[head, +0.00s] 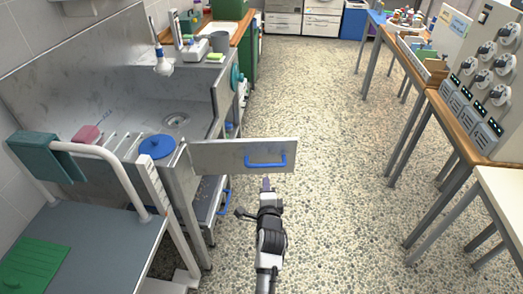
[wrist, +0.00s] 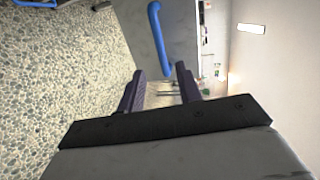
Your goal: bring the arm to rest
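My gripper (head: 267,184) is at the end of my arm in the lower middle of the head view, just in front of and below a grey metal door or panel with a blue handle (head: 265,162). In the wrist view, the two dark fingers of my gripper (wrist: 160,90) stand apart with nothing between them. The blue handle (wrist: 160,38) shows beyond the fingertips and looks apart from them. The panel (head: 222,157) sticks out to the right from the steel sink unit.
A steel sink unit (head: 200,95) with a blue round lid (head: 157,146) stands at left. Wooden tables with dials (head: 490,90) line the right. The pebbled floor (head: 340,150) between is clear.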

